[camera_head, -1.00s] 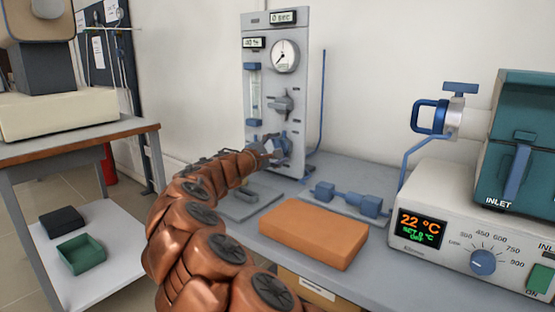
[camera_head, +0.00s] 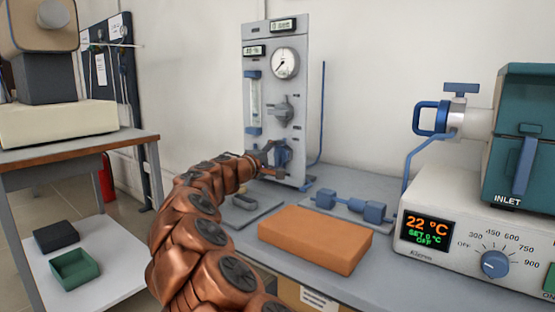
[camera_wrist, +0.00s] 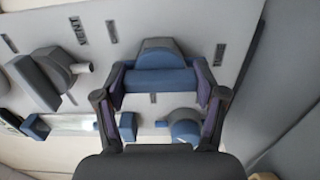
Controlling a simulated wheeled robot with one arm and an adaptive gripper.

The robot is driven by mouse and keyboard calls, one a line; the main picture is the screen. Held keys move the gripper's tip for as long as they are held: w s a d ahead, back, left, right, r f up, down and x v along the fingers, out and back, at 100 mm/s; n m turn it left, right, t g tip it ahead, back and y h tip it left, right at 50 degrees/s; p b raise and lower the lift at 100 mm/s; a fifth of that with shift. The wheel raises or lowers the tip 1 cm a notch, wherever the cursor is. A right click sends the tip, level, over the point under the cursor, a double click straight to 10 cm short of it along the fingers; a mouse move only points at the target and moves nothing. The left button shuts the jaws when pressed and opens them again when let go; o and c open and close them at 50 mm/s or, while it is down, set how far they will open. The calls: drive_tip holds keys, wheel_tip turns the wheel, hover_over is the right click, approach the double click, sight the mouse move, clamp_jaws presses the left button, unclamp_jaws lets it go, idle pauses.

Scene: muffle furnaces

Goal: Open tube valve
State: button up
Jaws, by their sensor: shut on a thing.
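A grey upright panel (camera_head: 268,72) with a gauge and displays stands at the back of the bench. A blue valve knob (camera_wrist: 160,82) sits on this panel. In the wrist view my gripper (camera_wrist: 163,88) has one finger at each end of the knob's bar and is shut on it. In the head view my gripper (camera_head: 268,158) is at the lower front of the panel and partly hides the blue knob (camera_head: 284,153). A grey knob (camera_head: 282,110) sits above it on the panel; it also shows in the wrist view (camera_wrist: 45,78), near the word VENT.
An orange block (camera_head: 315,238) lies on the bench right of my arm. Blue tube fittings (camera_head: 350,205) lie behind it. The furnace control box (camera_head: 455,235) reads 22 °C at right, with a blue-handled valve (camera_head: 432,117) above. A side table (camera_head: 80,144) stands left.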

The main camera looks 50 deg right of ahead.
drive_tip(key=o, duration=1.1)
drive_tip(key=shift+o, duration=0.2)
drive_tip(key=a, duration=0.8)
drive_tip(key=s+a, duration=0.1)
drive_tip(key=a, duration=0.3)
drive_tip(key=shift+r, duration=0.1)
drive_tip(key=s+a+r+m+g+y+p, duration=0.1)
drive_tip(key=s+a+r+m+y+p, duration=0.2)
drive_tip(key=s+p, duration=0.5)
drive_tip(key=s+a+r+m+g+y+p, duration=0.1)
drive_tip(key=s+a+r+y+p, duration=0.15)
drive_tip(key=s+r+p, duration=0.45)
drive_tip(key=s+a+r+n+y+p, duration=0.1)
drive_tip(key=s+a+y+p, duration=0.5)
drive_tip(key=s+a+p, duration=0.3)
drive_tip(key=s+a+n+g+y+p, duration=0.1)
drive_tip(key=s+a+n+y+p, duration=0.1)
drive_tip(key=s+a+y+p, duration=0.4)
drive_tip(key=s+a+p, duration=0.4)
drive_tip(key=a+p, duration=0.6)
drive_tip(key=a, duration=0.4)
drive_tip(key=shift+s+a+r, duration=0.15)
drive_tip(key=shift+a+r, duration=0.1)
drive_tip(key=shift+r, duration=0.15)
